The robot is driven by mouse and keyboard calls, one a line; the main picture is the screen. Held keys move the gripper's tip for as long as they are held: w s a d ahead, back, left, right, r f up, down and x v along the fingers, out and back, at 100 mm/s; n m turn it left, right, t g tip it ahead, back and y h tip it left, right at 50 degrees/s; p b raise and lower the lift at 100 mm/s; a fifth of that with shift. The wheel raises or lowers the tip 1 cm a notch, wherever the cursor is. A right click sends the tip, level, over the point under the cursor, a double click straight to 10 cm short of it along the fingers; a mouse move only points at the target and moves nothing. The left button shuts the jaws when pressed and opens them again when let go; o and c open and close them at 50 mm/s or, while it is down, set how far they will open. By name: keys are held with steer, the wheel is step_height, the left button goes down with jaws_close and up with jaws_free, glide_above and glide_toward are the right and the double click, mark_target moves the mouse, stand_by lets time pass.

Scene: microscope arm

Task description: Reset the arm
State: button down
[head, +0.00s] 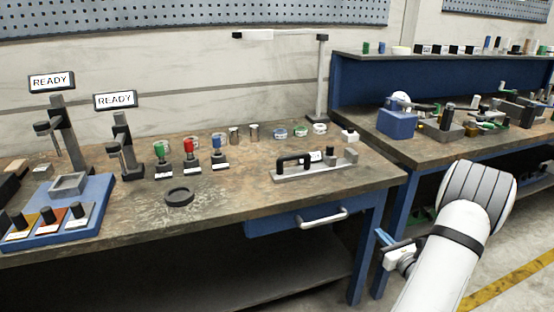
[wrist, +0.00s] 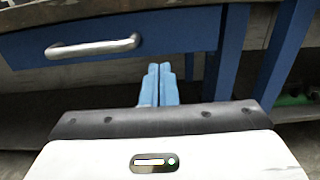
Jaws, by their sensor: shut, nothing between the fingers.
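My gripper (head: 381,237) is at the lower right in the head view, in front of the bench's right leg and apart from the bench. In the wrist view its two blue fingers (wrist: 158,84) are together, shut with nothing between them, pointing toward the space below the tabletop. My white arm reaches in from the lower right of the head view. Two microscope-like stands (head: 64,135) and (head: 124,145) with READY signs above them stand at the left of the wooden bench (head: 235,195).
A blue drawer with a metal handle (head: 323,217) is under the benchtop, left of my gripper; its handle (wrist: 93,47) also shows in the wrist view. A black-handled fixture (head: 315,167) lies on the bench's right. A second bench (head: 440,148) stands behind my arm. Floor shows at right.

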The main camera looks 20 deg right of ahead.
steer(key=shift+a, duration=0.1)
steer(key=w+a+r+n+g+y+p, duration=0.15)
steer(key=a+r+n+g+y, duration=0.3)
steer(key=a, duration=0.55)
steer(key=a+r+n+g+y+p, duration=0.25)
steer(key=a+r+n, duration=0.4)
steer(key=a, duration=0.35)
steer(key=w+a+r+n+g+y+p, duration=0.1)
steer(key=a+r+n+g+y+p, duration=0.35)
steer(key=a, duration=0.55)
steer(key=s+a+r+n+g+h+p, duration=0.35)
steer(key=s+a+r+n+g, duration=0.3)
steer(key=s+a+n, duration=0.5)
steer(key=s+d+r+n+t+h+p, duration=0.1)
steer(key=s+r+n+t+h+p, duration=0.1)
steer(key=s+r+n+h, duration=0.3)
step_height(320, 180, up, 2)
steer(key=n+h+p, duration=0.1)
steer(key=n+h, duration=0.1)
steer(key=n, duration=0.2)
steer(key=shift+s+d+r+n+t, duration=0.2)
steer(key=shift+s+d+n+t, duration=0.05)
steer(key=shift+n+t, duration=0.05)
